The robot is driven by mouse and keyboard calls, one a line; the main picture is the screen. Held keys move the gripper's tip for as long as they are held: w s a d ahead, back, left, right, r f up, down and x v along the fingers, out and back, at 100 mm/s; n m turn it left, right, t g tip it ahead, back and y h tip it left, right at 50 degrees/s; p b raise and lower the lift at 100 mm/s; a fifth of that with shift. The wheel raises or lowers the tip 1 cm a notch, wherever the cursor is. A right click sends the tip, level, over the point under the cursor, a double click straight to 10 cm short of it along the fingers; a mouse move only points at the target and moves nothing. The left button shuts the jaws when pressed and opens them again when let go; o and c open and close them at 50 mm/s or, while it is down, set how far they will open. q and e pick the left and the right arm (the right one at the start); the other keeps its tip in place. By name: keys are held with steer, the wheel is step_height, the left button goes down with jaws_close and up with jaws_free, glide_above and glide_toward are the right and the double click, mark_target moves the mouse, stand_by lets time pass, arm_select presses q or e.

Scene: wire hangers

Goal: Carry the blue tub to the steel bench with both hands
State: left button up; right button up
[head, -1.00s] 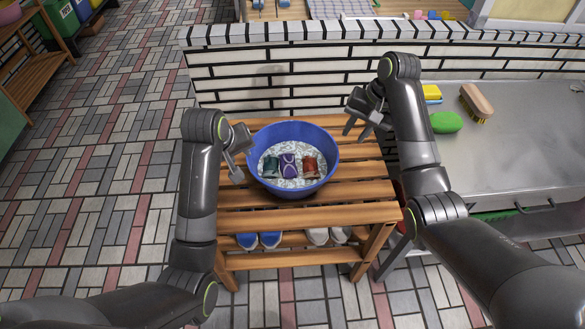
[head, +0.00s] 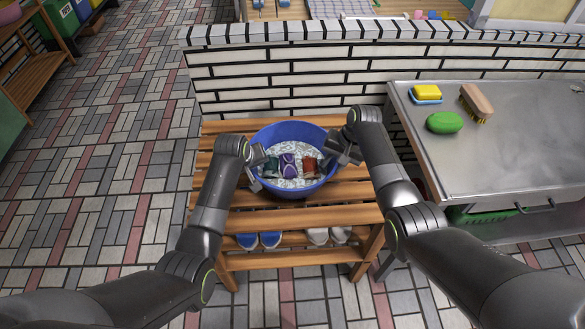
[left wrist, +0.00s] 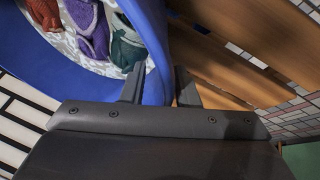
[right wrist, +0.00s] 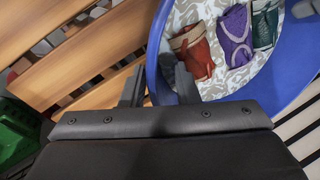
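The blue tub (head: 293,192) stands on a slatted wooden bench (head: 290,218). It holds whitish patterned suds or water and green, purple and red bundles. My left gripper (head: 258,168) is at the tub's left rim; in the left wrist view its fingers (left wrist: 160,85) stand apart, one inside the wall and one outside. My right gripper (head: 335,160) is at the right rim; in the right wrist view its fingers (right wrist: 160,85) likewise straddle the wall. Both look open; whether the pads touch the wall is hard to tell. The steel bench (head: 500,150) stands to the right.
On the steel bench's left part are a yellow block (head: 427,91) on a blue dish, a green oval (head: 444,122) and a wooden brush (head: 477,102). Its front and right are clear. A low tiled wall (head: 290,80) runs behind. Shoes (head: 270,239) sit on the lower shelf.

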arm_select(q)
steer(key=shift+x, duration=0.75)
arm_select(e)
steer(key=shift+a+f, duration=0.2)
steer(key=shift+f, duration=0.5)
arm_select(q)
jaws_close()
arm_select(e)
jaws_close()
arm_select(q)
steer(key=shift+s, duration=0.1)
steer(key=shift+r, duration=0.1)
arm_select(e)
steer(key=shift+w+r, duration=0.15)
